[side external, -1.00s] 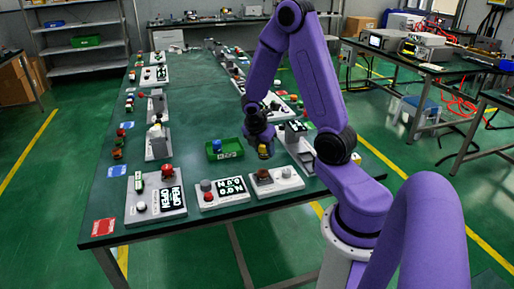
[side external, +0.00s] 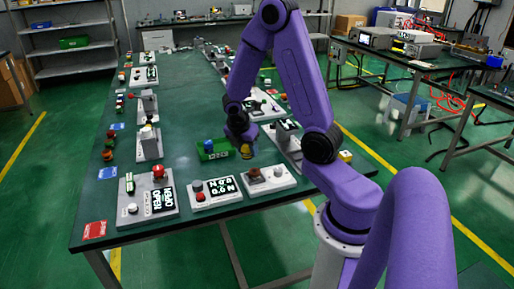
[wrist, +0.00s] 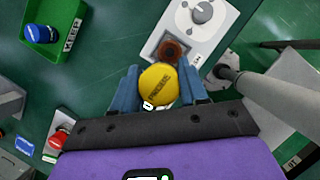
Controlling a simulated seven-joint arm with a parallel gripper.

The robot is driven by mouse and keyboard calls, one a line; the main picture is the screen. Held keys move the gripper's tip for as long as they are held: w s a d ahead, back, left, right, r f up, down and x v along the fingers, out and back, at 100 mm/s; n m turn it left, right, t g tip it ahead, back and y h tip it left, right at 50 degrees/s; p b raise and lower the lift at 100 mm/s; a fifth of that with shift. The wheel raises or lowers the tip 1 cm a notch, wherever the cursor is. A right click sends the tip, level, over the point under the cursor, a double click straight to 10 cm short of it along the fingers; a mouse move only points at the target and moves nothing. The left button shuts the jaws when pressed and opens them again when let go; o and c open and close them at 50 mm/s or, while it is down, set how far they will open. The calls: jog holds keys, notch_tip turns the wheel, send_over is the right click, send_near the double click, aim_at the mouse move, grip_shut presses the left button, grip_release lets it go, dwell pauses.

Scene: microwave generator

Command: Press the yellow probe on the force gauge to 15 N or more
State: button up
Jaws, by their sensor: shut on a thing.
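My gripper (wrist: 158,90) is shut on the yellow probe (wrist: 159,84), a round yellow piece with dark lettering, held between two blue fingers in the wrist view. In the side view the probe (side external: 246,152) hangs below my gripper (side external: 243,142), above the table, between the green bin and the row of front devices. A white device with a black display (side external: 222,187) that seems to read 0.0 N stands at the front edge; it appears to be the force gauge. The probe appears apart from it.
A green bin (side external: 213,156) holding a blue piece is left of my gripper. A white device with a brown round pad (wrist: 172,50) and a grey knob is close to the probe in the wrist view. A panel with a red button (side external: 158,171) stands at front left.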

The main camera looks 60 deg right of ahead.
aim_at(198, 181)
jog(key=w+a+n+t, duration=0.1)
jog(key=w+a+n, duration=0.3)
jog(key=w+a, duration=0.8)
jog(key=shift+w+d+f, duration=0.2)
jog(key=shift+w+f, duration=0.05)
jog(key=shift+f, duration=0.9)
jog(key=shift+w+d+f, duration=0.15)
jog(key=shift+w+f, duration=0.1)
jog(key=shift+f, duration=0.85)
jog(key=shift+w+d+f, duration=0.2)
jog(key=shift+w+f, duration=0.05)
jog(key=shift+f, duration=0.9)
jog(key=shift+s+f, duration=0.1)
jog(key=shift+f, duration=0.9)
grip_shut()
jog(key=shift+r, duration=3.6)
